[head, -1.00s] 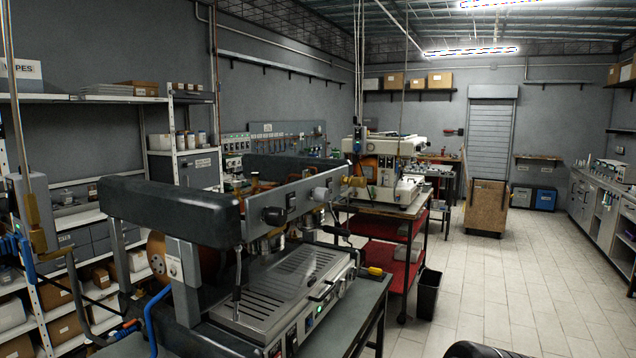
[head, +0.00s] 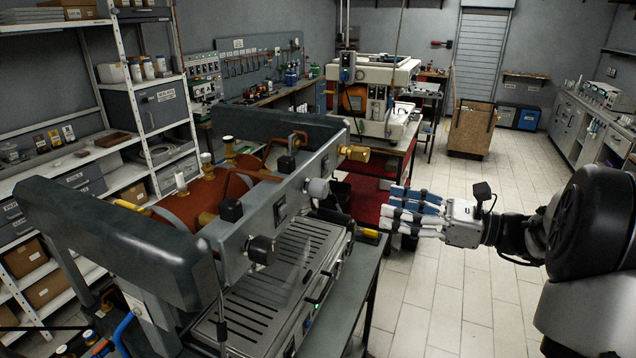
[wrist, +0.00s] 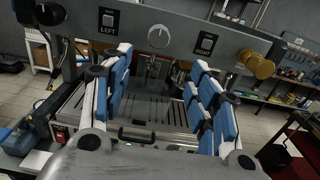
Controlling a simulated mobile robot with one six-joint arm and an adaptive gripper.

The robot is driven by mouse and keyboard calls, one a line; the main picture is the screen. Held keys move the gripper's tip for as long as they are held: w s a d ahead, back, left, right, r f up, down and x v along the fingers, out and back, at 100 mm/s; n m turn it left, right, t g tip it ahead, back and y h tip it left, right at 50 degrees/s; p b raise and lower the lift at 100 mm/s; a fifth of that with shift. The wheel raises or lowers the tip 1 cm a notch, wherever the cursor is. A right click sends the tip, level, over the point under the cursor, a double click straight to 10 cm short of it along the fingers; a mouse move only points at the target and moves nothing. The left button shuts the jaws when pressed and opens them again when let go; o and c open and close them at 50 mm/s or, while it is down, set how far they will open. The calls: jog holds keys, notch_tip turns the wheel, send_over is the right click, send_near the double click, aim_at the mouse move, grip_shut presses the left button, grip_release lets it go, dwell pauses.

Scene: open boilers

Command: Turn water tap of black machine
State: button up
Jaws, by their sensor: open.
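The black machine (head: 110,235) stands on a bench at left centre in the head view, with its top open and a copper boiler showing. Its front bar carries a black knob (head: 262,250), a grey dial (head: 317,188) and a brass knob (head: 355,153). I cannot tell which of these is the water tap. In the wrist view the black knob (wrist: 48,14) is at upper left, the dial (wrist: 157,36) in the middle and the brass knob (wrist: 257,65) at right. My gripper (head: 392,212) is open and empty, in front of the machine, its fingers (wrist: 160,70) pointing towards the bar.
A white machine (head: 375,85) stands on a red-shelved cart behind. Shelving (head: 90,155) lines the left wall. A drip tray (head: 285,265) lies below the bar. The tiled floor (head: 440,290) to the right is clear.

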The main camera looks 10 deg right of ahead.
aim_at(326, 192)
jog(key=x, duration=1.6)
jog(key=shift+a+b, duration=0.25)
jog(key=shift+b, duration=0.15)
jog(key=shift+c, duration=0.4)
jog(key=c, duration=1)
